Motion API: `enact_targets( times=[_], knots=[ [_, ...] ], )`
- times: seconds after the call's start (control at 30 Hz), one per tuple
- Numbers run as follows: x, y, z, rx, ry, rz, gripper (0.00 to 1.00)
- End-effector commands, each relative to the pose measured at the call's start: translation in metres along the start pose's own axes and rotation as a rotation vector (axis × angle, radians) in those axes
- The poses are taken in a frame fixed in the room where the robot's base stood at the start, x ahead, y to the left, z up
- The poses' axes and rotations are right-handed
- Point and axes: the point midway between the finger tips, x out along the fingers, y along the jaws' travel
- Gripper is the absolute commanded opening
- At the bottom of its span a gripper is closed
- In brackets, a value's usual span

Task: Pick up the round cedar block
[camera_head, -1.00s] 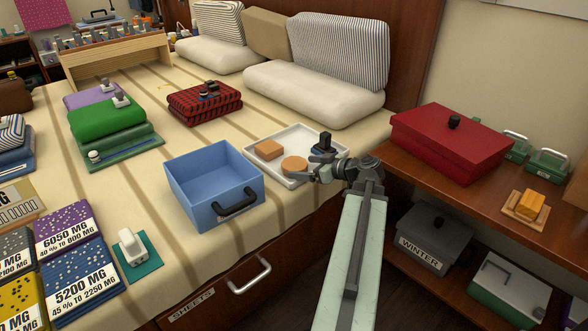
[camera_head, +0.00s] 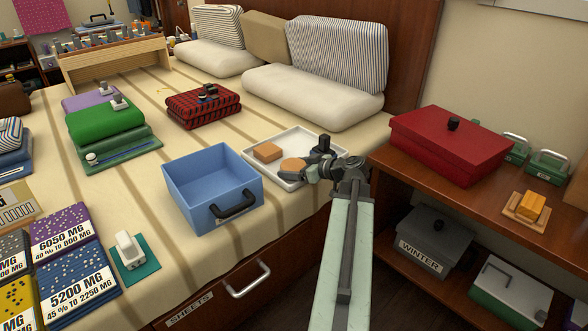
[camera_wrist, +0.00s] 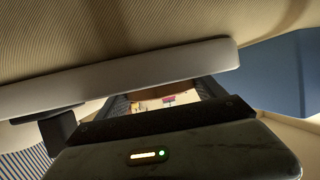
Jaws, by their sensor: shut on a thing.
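The round cedar block (camera_head: 292,167) is a tan disc at the front of a white tray (camera_head: 252,158) on the bed. My gripper (camera_head: 304,172) reaches in from the right and is shut on the block's right side. I cannot tell whether the block is off the tray floor. A square orange-tan block (camera_head: 267,151) lies behind and left of it on the tray. The wrist view shows the tray's pale rim (camera_wrist: 130,76) across the frame; what lies between the fingers there is unclear.
A blue open bin (camera_head: 190,208) with a black handle is just left of the tray. White pillows (camera_head: 315,93) lie behind. A wooden shelf with a red box (camera_head: 440,145) is at the right.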

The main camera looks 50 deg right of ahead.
Motion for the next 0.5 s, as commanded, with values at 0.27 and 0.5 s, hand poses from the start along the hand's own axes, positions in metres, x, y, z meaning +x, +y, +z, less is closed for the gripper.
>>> enact_targets(
  times=[0.27, 0.5],
  knots=[
    [-0.019, 0.000, -0.046, 0.000, 0.000, 0.000, 0.37],
    [-0.036, 0.000, -0.088, 0.000, 0.000, -0.001, 0.37]
  ],
)
